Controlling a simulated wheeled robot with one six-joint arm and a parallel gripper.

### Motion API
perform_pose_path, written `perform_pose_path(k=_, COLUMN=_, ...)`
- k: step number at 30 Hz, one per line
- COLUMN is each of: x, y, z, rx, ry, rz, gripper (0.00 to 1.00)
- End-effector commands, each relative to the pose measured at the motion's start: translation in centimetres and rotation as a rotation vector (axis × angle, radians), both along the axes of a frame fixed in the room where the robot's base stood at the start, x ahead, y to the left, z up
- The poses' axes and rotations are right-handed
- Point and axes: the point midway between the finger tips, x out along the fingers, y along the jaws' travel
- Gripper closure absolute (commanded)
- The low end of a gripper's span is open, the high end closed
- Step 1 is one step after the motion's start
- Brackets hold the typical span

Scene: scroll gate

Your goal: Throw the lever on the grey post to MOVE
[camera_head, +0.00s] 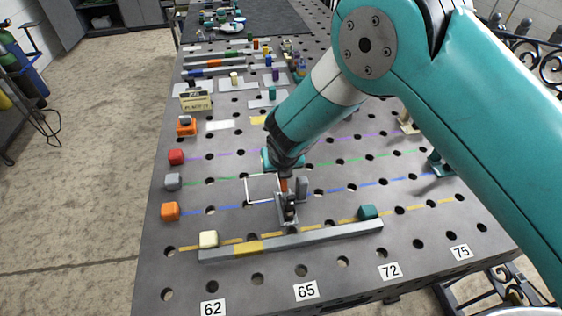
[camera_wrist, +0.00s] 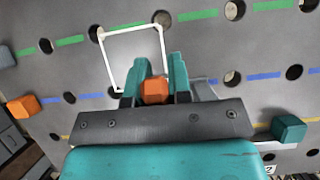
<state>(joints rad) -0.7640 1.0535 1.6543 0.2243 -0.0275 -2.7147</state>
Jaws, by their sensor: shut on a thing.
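My gripper (camera_head: 286,184) is low over the near middle of the table. In the wrist view my gripper's (camera_wrist: 163,65) teal fingers are shut on an orange piece (camera_wrist: 155,91) with flat faces. The orange piece (camera_head: 284,186) also shows in the head view, just above a small grey fitting (camera_head: 287,212). The orange piece looks like the lever's grip and the grey fitting like its post, but I cannot be sure. The arm and gripper hide much of this spot. No MOVE label can be read.
A white square outline (camera_head: 249,190) lies beside the gripper. A long grey bar (camera_head: 320,237) with a yellow section lies in front, a teal block (camera_head: 368,211) and a cream block (camera_head: 208,239) by it. Red (camera_head: 176,157), grey (camera_head: 173,181) and orange (camera_head: 170,211) blocks line the left edge.

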Motion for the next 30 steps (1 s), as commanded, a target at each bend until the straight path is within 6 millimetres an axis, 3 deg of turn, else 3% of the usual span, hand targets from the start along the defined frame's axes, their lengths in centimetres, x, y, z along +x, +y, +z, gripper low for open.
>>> perform_pose_path(k=12, x=0.2, y=-0.3, z=0.2, rx=0.014, ry=0.002, rz=-0.004, gripper=1.0)
perform_pose_path(k=13, x=0.2, y=-0.3, z=0.2, rx=0.014, ry=0.001, rz=-0.004, gripper=0.74)
perform_pose_path(k=15, x=0.3, y=-0.5, z=0.2, rx=0.013, ry=0.002, rz=-0.005, gripper=0.58)
perform_pose_path(k=16, x=0.3, y=-0.6, z=0.2, rx=0.013, ry=0.002, rz=-0.007, gripper=0.55)
perform_pose_path(k=25, x=0.3, y=-1.5, z=0.3, rx=0.014, ry=0.003, rz=-0.011, gripper=0.55)
perform_pose_path(k=30, x=-0.5, y=-1.5, z=1.8, rx=0.015, ry=0.001, rz=-0.01, gripper=0.55)
